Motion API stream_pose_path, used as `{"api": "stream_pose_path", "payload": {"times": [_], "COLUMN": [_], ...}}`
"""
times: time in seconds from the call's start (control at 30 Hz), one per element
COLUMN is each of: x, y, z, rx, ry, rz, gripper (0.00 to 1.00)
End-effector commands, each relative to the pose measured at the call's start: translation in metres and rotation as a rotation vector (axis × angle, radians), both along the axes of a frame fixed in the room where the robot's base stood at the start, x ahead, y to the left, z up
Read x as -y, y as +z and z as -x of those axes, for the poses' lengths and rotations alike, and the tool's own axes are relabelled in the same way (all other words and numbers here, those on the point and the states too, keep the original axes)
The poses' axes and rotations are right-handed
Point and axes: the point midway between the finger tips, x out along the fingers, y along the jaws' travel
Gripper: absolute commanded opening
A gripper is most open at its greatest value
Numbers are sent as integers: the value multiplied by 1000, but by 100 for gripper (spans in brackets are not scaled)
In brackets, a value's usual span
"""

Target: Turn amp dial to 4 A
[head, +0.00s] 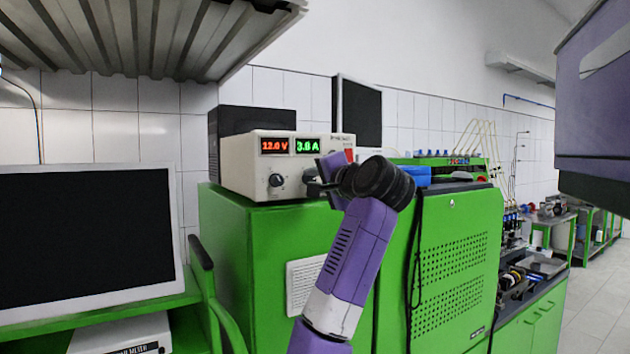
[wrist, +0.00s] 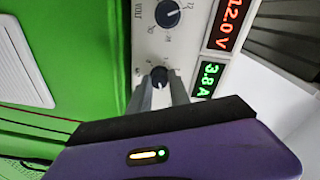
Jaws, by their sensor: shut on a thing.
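The power supply (head: 240,165) is a cream box on top of a green cabinet. Its red display (head: 274,146) reads 12.0 V and its green display (head: 307,146) reads 3.8 A; the green display also shows in the wrist view (wrist: 209,80). My gripper (wrist: 160,82) is shut on the small dark amp dial (wrist: 159,73), with one grey finger on each side of it. In the head view my gripper (head: 316,184) reaches the panel from the right and mostly hides the amp dial. The volt dial (head: 276,180) stands free to its left; it also shows in the wrist view (wrist: 168,13).
The green cabinet (head: 260,240) stands under the supply. A monitor (head: 85,255) is at the left, and a ribbed shelf (head: 150,35) hangs above. A blue item (head: 416,175) lies on the bench right of my arm.

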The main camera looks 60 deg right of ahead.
Motion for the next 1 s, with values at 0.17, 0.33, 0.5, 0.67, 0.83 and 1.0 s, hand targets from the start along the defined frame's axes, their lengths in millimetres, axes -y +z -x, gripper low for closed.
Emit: {"api": "stream_pose_path", "payload": {"times": [0.17, 0.33, 0.5, 0.67, 0.83, 1.0], "x": [0, 1, 1, 1, 1, 1], "y": [-3, -3, -4, -4, -4, -3], "z": [0, 0, 0, 0, 0, 0], "rx": [44, 73, 87, 90, 90, 90], "ry": [1, 0, -2, -2, -2, -2], "rz": [-88, -136, -157, -163, -163, -161], "gripper": [0, 0, 0, 0, 0, 39]}}
